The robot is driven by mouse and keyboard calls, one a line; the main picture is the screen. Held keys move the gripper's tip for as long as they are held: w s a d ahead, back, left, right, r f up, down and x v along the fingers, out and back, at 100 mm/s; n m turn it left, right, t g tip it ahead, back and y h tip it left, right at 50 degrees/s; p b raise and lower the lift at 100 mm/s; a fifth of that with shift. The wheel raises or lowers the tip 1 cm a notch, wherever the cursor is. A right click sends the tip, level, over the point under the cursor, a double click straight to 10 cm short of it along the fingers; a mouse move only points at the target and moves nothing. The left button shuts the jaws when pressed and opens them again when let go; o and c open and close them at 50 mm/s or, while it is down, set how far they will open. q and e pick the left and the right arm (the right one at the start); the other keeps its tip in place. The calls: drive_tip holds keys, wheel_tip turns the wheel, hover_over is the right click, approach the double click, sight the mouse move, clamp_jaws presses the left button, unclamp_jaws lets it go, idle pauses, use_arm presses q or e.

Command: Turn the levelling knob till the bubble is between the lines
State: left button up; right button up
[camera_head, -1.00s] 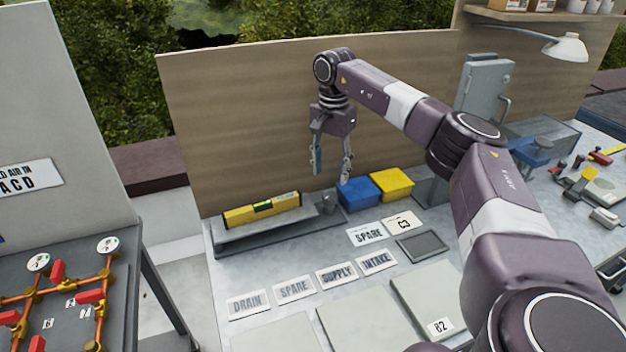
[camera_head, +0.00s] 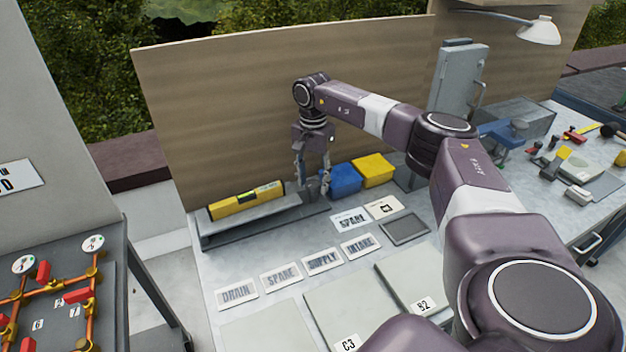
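The yellow spirit level (camera_head: 246,200) lies on a long grey plate (camera_head: 250,222) on the bench, against the wooden back board. Its vial is too small for me to read the bubble against the lines. The small grey levelling knob (camera_head: 312,188) is at the right end of this plate, partly hidden by my fingers. My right gripper (camera_head: 312,190) points straight down there, its fingers apart on either side of the knob. I cannot tell whether they touch it. My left gripper is not in view.
A blue box (camera_head: 345,181) and a yellow box (camera_head: 374,169) stand close to the right of the gripper. Label plates, including SPARE (camera_head: 282,276), lie in front. A pipe panel (camera_head: 60,290) stands at the left, with a gap before the bench.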

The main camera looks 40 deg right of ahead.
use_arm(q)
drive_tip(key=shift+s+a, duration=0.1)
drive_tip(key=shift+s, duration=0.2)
use_arm(e)
drive_tip(key=c, duration=0.9)
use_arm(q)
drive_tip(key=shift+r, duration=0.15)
use_arm(e)
drive_tip(key=shift+o, duration=0.2)
drive_tip(key=shift+m, duration=0.4)
drive_tip(key=m+p, duration=0.1)
drive_tip(key=m, duration=0.2)
drive_tip(key=shift+r+m+p, duration=0.1)
drive_tip(key=shift+m+p, duration=0.25)
drive_tip(key=shift+m, duration=0.05)
drive_tip(key=m+p, duration=0.1)
drive_tip(key=m, duration=0.5)
drive_tip(key=shift+p, duration=0.3)
drive_tip(key=m+p, duration=0.1)
drive_tip(key=m, duration=0.5)
drive_tip(key=shift+m, duration=0.4)
use_arm(q)
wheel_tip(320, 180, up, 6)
drive_tip(key=p, duration=0.2)
use_arm(e)
drive_tip(key=m, duration=0.6)
drive_tip(key=shift+w, duration=0.1)
drive_tip(key=shift+m, duration=0.3)
drive_tip(key=o, duration=1.2)
drive_tip(key=shift+c, duration=0.2)
